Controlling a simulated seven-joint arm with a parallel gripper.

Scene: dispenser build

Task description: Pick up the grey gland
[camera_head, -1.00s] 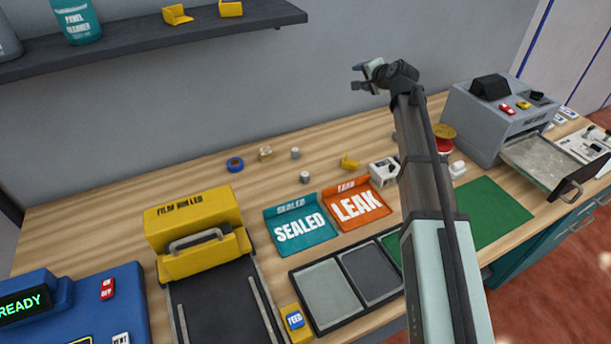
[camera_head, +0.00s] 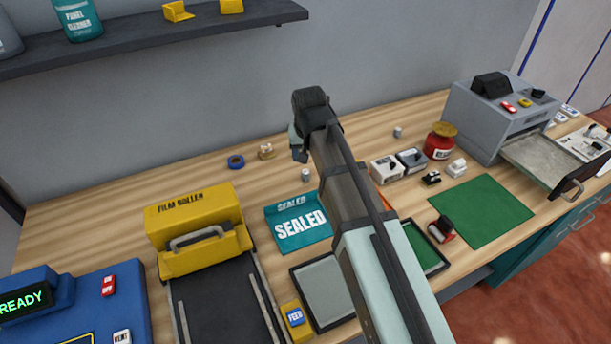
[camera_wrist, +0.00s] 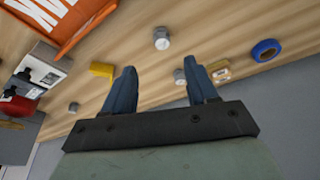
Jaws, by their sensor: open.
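Several small grey cylindrical pieces that look like glands are on the wooden table; I cannot tell which one is meant. One grey gland (camera_head: 305,175) stands below my gripper (camera_head: 299,152) in the head view, and another (camera_head: 398,132) stands right of the arm. In the wrist view, one gland (camera_wrist: 161,38) lies ahead of the fingertips, one (camera_wrist: 180,77) shows between the fingers near the right one, and one (camera_wrist: 73,107) is off to the left. My gripper (camera_wrist: 164,72) is open and empty, above the table.
A blue tape ring (camera_head: 236,162) and a tan piece (camera_head: 266,152) lie left of my gripper. A yellow piece (camera_wrist: 102,69) is beside the left finger.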

